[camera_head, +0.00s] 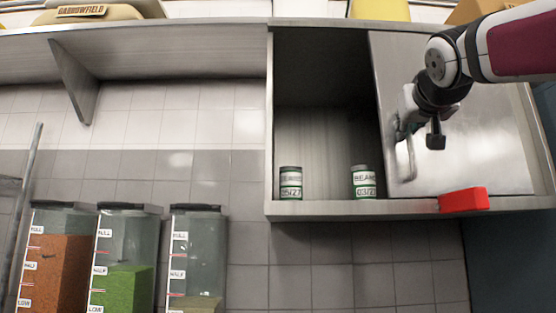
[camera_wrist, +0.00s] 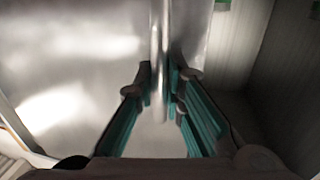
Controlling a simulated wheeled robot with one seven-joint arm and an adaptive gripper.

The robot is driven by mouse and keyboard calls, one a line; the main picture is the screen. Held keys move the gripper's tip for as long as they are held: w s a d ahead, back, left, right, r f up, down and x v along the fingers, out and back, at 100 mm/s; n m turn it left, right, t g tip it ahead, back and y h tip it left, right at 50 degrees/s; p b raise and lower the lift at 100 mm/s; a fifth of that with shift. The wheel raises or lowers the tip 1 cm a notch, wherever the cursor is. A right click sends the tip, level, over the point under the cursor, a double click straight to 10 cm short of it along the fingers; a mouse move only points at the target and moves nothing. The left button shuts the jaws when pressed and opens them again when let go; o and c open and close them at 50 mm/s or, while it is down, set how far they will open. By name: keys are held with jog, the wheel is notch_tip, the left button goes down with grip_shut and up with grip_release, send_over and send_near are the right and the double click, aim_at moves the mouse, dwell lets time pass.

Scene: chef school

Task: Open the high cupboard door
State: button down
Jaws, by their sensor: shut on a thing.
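The high cupboard (camera_head: 270,120) is a metal wall unit at the upper right of the head view. Its shiny metal door (camera_head: 480,140) covers the right part, and the left part stands open. A vertical bar handle (camera_head: 408,160) is near the door's left edge. My gripper (camera_head: 402,122) is at the handle's upper part. In the wrist view, the handle (camera_wrist: 157,35) runs down between the teal-padded fingers of my gripper (camera_wrist: 160,90), which are shut on it. The lower part of the grip is partly hidden, and my arm covers the door's top.
Two labelled cans (camera_head: 290,183) (camera_head: 362,182) stand inside the open part. A red block (camera_head: 463,199) sits at the cupboard's lower front edge. Several clear food bins (camera_head: 125,255) stand lower left. An open shelf (camera_head: 180,60) adjoins the cupboard's left side.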

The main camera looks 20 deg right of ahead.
jog(key=shift+s+d+p, duration=0.25)
jog(key=shift+d, duration=0.45)
jog(key=shift+s+d+p, duration=0.2)
jog(key=shift+d, duration=0.55)
jog(key=shift+s+d+p, duration=0.25)
jog(key=shift+d, duration=0.45)
jog(key=c, duration=1.7)
grip_release()
jog(key=shift+o, duration=0.2)
send_near(422, 134)
jog(key=v, duration=0.5)
jog(key=shift+s+a, duration=0.25)
jog(key=shift+s, duration=0.05)
